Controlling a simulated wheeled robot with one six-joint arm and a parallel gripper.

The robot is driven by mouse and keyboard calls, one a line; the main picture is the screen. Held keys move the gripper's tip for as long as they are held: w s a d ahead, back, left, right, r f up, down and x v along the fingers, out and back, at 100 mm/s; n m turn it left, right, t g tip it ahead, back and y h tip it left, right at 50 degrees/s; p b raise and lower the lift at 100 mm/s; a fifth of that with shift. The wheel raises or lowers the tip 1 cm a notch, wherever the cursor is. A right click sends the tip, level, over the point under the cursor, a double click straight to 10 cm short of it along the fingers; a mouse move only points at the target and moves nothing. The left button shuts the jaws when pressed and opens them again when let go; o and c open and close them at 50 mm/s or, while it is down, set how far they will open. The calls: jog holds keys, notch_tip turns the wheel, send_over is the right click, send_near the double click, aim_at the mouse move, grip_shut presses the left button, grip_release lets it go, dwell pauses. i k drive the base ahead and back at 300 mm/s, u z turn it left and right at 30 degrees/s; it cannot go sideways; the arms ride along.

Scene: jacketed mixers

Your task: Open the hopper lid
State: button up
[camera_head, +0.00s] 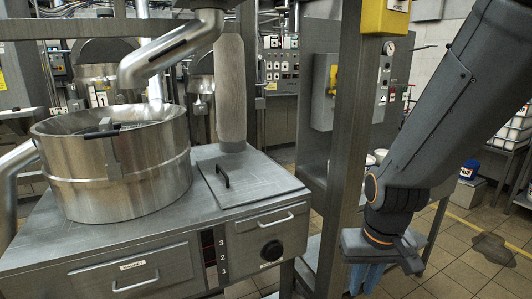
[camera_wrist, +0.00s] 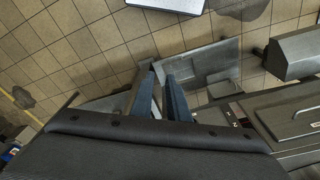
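The hopper lid appears to be the flat grey square plate (camera_head: 252,178) on the steel machine top, right of the big round bowl. It lies flat and looks closed. A dark upright handle (camera_head: 222,175) stands near its left edge. My gripper (camera_head: 366,277) hangs low at the right, beyond a steel post, well apart from the lid. In the wrist view its two blue fingers (camera_wrist: 162,95) are apart, with nothing seen between them. I cannot make out the lid surely in the wrist view.
The steel bowl (camera_head: 118,165) stands on the machine at left. A steel post (camera_head: 345,130) rises between my arm and the lid. Drawers (camera_head: 268,238) with handles face forward. A tiled floor (camera_head: 450,270) shows at right, with a dark stain.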

aim_at(235, 180)
jog(key=u, duration=0.3)
jog(key=i, duration=0.95)
jog(key=u, duration=0.6)
